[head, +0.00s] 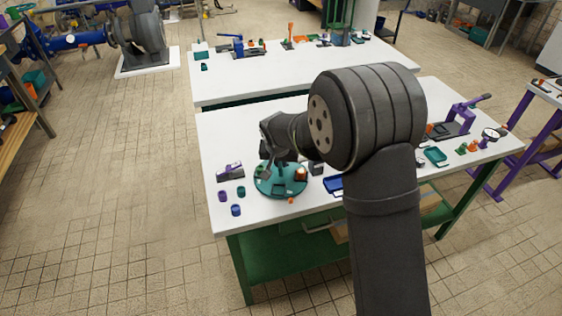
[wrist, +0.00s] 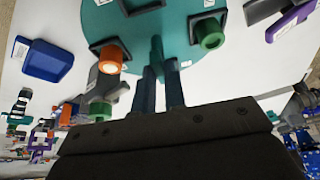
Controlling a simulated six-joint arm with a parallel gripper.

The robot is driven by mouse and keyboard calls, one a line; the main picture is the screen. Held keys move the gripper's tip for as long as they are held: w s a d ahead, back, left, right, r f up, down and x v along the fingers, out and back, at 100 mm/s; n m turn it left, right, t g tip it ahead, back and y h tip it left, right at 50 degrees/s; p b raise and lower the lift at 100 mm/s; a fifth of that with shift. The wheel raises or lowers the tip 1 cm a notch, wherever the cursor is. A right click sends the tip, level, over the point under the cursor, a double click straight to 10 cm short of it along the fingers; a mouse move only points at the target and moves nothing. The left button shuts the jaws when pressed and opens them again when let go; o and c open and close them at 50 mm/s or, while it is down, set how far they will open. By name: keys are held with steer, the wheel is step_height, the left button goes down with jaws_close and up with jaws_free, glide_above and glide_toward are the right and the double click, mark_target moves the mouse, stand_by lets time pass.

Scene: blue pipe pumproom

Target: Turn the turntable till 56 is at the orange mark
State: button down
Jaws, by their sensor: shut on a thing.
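The turntable is a round teal disc (head: 268,187) on the near left of the white table, and it fills the top of the wrist view (wrist: 150,25). My gripper (wrist: 163,72) is shut on an upright teal peg (wrist: 156,46) near the disc's edge. In the head view my gripper (head: 268,168) is over the left part of the disc. An orange cylinder (head: 300,174) stands on the disc, with a green cylinder (wrist: 208,36) in a dark square frame. Small white labels show, but I cannot read 56. A small orange piece (head: 291,200) lies at the disc's near edge, perhaps the mark.
Purple and blue small parts (head: 236,210) stand left of the disc, near a grey and purple block (head: 230,171). A blue tray (head: 333,185) and a dark block (head: 316,169) are to its right. A teal tray (head: 436,156) and purple clamp (head: 462,118) stand further right.

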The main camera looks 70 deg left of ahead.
steer(key=shift+s+a+m+t+h, duration=0.15)
steer(key=shift+m+t+h, duration=0.3)
steer(key=shift+m, duration=1.25)
steer(key=shift+s+a+m+t+h, duration=0.1)
steer(key=shift+m+t+h, duration=0.35)
steer(key=shift+m, duration=1.25)
steer(key=shift+a+m+t+h, duration=0.1)
steer(key=shift+m+t+h, duration=0.25)
steer(key=shift+m, duration=1)
steer(key=shift+a+m+t+h, duration=0.15)
steer(key=shift+m+h, duration=0.4)
steer(key=shift+m, duration=1.3)
steer(key=c, duration=1.5)
jaws_free()
steer(key=shift+s+r, duration=0.1)
steer(key=v, duration=1.7)
steer(key=shift+a+r, duration=0.2)
steer(key=shift+a, duration=0.05)
steer(key=shift+f, duration=0.15)
